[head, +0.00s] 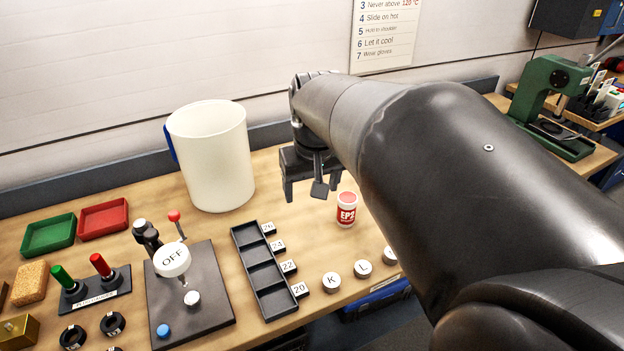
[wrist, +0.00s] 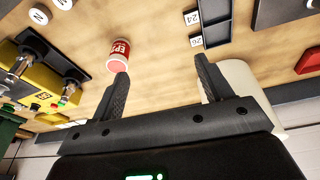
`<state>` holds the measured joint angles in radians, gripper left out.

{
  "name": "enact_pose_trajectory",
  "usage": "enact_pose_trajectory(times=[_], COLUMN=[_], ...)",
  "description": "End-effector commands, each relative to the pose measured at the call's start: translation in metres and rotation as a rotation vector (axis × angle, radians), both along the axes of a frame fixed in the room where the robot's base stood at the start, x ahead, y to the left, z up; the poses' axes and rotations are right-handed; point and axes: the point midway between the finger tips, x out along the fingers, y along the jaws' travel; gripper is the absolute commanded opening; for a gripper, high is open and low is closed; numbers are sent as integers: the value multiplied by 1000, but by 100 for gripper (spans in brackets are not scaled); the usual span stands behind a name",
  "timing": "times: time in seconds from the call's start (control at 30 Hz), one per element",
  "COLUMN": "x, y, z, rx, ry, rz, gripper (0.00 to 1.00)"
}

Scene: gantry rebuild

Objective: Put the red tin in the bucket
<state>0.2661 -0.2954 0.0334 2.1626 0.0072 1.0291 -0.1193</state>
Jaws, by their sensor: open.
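The red tin (head: 347,209) is a small red and white can marked EP2, upright on the wooden bench right of my gripper (head: 305,192). In the wrist view the tin (wrist: 119,54) shows just beyond the tip of one finger, outside the gap between the jaws. My gripper (wrist: 160,80) is open and empty, above the bench. The bucket (head: 211,160) is a tall white open vessel with a blue handle, standing left of my gripper near the wall. Part of the bucket (wrist: 246,85) shows behind the other finger in the wrist view. The bucket's bottom inside is hidden.
A black compartment tray (head: 263,274) lies in front, with number tags beside it. Round pieces marked K (head: 331,282) and L (head: 362,268) stand near the bench edge. A lever plate (head: 190,300) and green (head: 48,235) and red (head: 103,219) trays are at left.

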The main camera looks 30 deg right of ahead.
Motion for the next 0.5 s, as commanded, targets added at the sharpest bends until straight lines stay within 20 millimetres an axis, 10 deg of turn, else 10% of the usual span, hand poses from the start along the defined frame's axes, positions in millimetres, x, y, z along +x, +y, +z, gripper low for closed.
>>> enact_pose_trajectory(times=[0.5], x=[81], y=[-125], z=[-50], rx=[84], ry=[210], rz=[-106], gripper=[72])
